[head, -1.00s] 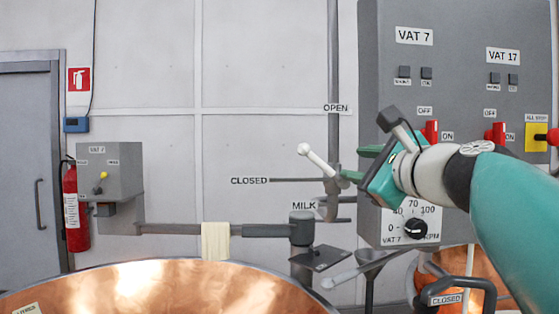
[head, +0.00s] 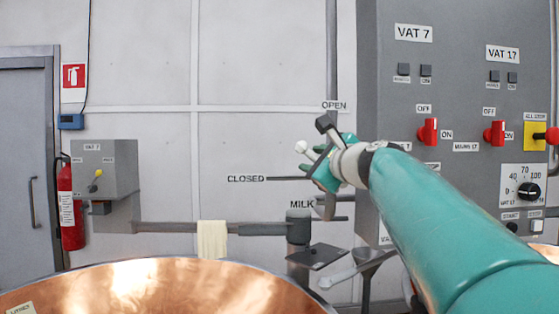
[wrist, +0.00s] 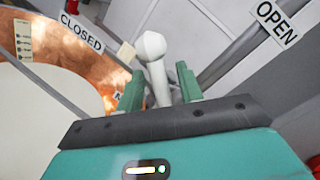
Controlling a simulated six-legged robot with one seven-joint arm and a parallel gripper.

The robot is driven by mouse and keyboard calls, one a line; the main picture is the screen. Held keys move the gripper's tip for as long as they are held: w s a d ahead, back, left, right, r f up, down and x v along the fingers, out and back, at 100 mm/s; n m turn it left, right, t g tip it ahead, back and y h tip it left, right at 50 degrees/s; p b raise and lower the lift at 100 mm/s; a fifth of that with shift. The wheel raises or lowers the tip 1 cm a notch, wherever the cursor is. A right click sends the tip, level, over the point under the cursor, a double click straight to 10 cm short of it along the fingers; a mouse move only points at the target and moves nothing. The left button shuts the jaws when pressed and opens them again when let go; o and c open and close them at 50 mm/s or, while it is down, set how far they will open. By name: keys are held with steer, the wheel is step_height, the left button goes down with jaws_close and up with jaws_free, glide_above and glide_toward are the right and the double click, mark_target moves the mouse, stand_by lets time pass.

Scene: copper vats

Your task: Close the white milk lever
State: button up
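The white milk lever (head: 302,148) has a round knob and points up and left, between the OPEN label (head: 334,105) and the CLOSED label (head: 246,179). The MILK label (head: 302,205) is just below. My gripper (head: 313,164) is at the lever and hides most of its shaft in the head view. In the wrist view, the lever's knob and shaft (wrist: 152,60) stand between the two green fingers of my gripper (wrist: 158,88). The fingers are apart, with gaps visible on both sides of the shaft.
A copper vat (head: 150,285) fills the lower left. A grey control panel (head: 460,80) with red switches stands at the right, close to my arm. A pipe with a cloth (head: 212,240) runs below the lever.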

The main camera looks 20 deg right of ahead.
steer(key=shift+w+d+f, duration=0.1)
steer(key=shift+w, duration=0.1)
steer(key=shift+s+r, duration=0.2)
steer(key=shift+s, duration=0.2)
steer(key=shift+c, duration=0.9)
steer(key=shift+w+f, duration=0.15)
steer(key=shift+w, duration=0.15)
steer(key=c, duration=0.4)
steer(key=shift+s, duration=0.1)
jaws_close()
steer(key=shift+a+f+n+g+h, duration=0.2)
steer(key=shift+a+f+n+g, duration=0.15)
steer(key=shift+f+n, duration=0.6)
steer(key=shift+a+f+n+g+h, duration=0.2)
steer(key=shift+a+f+n+g, duration=0.3)
steer(key=shift+n, duration=0.9)
steer(key=shift+a+f+n+g+h, duration=0.15)
steer(key=shift+f+n+g+h, duration=0.1)
steer(key=shift+f+n, duration=0.75)
steer(key=shift+n, duration=0.25)
